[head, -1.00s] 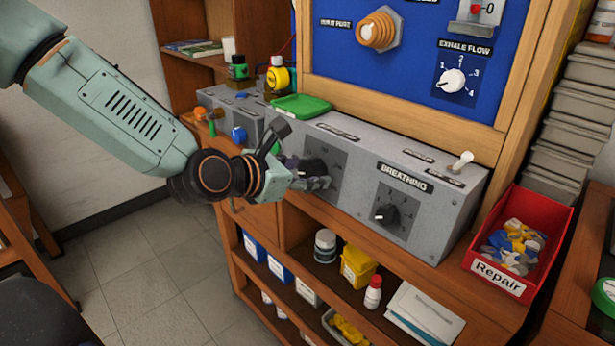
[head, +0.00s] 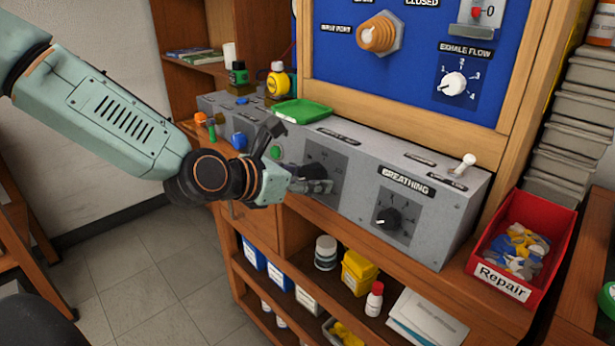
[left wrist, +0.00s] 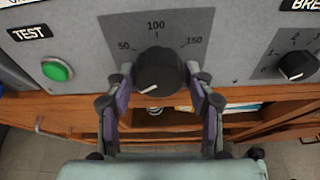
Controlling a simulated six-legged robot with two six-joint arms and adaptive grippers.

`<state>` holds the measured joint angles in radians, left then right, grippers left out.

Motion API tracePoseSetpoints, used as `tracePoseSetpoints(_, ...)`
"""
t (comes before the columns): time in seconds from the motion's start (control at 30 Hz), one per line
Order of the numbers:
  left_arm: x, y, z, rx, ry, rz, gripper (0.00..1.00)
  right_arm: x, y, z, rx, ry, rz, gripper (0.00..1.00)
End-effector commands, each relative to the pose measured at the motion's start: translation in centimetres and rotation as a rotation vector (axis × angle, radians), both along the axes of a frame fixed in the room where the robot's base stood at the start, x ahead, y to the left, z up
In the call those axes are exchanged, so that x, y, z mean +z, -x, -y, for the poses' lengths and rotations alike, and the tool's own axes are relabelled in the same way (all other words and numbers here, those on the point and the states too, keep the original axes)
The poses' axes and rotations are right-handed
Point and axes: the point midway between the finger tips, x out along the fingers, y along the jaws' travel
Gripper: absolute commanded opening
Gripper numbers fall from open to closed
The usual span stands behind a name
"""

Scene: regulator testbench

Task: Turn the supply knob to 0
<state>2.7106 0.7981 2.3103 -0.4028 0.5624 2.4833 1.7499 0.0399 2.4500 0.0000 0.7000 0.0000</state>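The dark round knob (left wrist: 160,72) on the dial marked 50, 100 and 150 fills the middle of the left wrist view. I take it for the supply knob, as its label is not readable. Its white pointer faces lower left, below the 50 mark. In the head view the knob (head: 314,171) is partly hidden by my left gripper (head: 318,184). In the left wrist view the left gripper's (left wrist: 160,76) two purple-grey fingers flank the knob, their tips close against its sides. My right gripper is out of view.
The breathing knob (head: 387,218) is to the right on the same grey console (head: 447,225). A green button (left wrist: 57,70) marked TEST is left of the dial. A green tray (head: 301,111) lies on top, and a red Repair bin (head: 500,283) stands at the right.

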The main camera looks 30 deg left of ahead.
Motion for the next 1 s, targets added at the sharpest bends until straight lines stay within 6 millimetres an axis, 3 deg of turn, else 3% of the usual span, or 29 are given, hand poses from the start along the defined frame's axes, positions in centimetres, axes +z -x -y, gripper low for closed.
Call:
tracePoseSetpoints(0.17,0.0,0.0,0.0,0.000,-0.001,0.003,0.71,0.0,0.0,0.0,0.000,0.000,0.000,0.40)
tracePoseSetpoints(0.57,0.1,-0.1,0.0,-0.007,-0.036,0.014,0.71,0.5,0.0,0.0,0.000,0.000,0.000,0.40)
tracePoseSetpoints(1.0,0.1,0.0,0.0,-0.106,-0.482,0.169,0.71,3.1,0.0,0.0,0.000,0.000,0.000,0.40)
